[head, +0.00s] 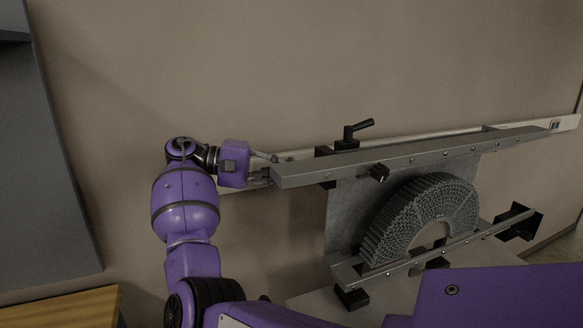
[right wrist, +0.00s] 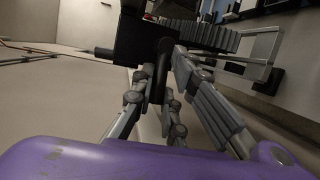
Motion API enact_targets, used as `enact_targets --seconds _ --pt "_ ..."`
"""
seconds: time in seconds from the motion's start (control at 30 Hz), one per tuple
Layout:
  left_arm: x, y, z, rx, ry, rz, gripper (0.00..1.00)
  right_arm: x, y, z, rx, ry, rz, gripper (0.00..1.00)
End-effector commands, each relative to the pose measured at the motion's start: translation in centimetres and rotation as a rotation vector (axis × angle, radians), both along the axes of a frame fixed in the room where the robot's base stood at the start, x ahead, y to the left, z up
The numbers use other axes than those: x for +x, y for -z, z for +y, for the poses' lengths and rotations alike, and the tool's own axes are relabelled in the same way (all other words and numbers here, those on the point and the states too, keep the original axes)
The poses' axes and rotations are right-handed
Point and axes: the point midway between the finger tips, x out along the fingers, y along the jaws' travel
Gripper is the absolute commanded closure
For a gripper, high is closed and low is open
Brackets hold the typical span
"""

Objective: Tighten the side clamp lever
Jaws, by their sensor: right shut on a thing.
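The steel clamp frame has a long upper bar (head: 410,157) and a lower bar (head: 400,263), with a grey half-ring lattice specimen (head: 425,213) between them. A black lever (head: 358,130) stands on the upper bar. My left gripper (head: 262,169) is at the upper bar's left end, its fingers apart above and below it; I cannot tell if they press on it. My right gripper (right wrist: 160,95) is hidden in the head view. In the right wrist view its fingers are shut on a black upright lever (right wrist: 164,68) beside a black block (right wrist: 140,40).
A black clamp part (head: 520,222) sits at the lower bar's right end. A light rail (head: 560,124) runs behind the upper bar. A grey cabinet (head: 50,190) and a wooden top (head: 60,306) are at left. The beige wall above is clear.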

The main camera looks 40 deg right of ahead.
Motion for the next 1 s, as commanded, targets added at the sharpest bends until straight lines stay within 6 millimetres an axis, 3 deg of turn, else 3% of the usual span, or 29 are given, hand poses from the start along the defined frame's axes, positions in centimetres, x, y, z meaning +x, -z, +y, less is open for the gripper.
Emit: enact_targets --seconds 0.1,0.13,0.3,0.7,1.0 --pt "0.5 -0.5 -0.1 -0.002 0.0 -0.016 0.63 -0.2 0.0 -0.1 0.001 0.005 -0.005 1.0" --pt "0.5 -0.5 -0.1 -0.002 0.0 -0.016 0.63 -0.2 0.0 -0.1 0.001 0.005 -0.005 0.85" --pt "0.6 -0.5 -0.1 -0.003 0.0 -0.018 0.63 -0.1 -0.1 -0.1 0.0 0.003 -0.006 0.65" --pt "0.6 -0.5 -0.2 -0.004 0.001 -0.018 0.63 0.1 -0.1 0.1 -0.001 0.0 -0.007 0.65" --pt "0.3 -0.1 -0.3 -0.005 0.003 -0.016 0.63 1.4 -0.2 1.8 -0.002 -0.001 -0.004 0.65"
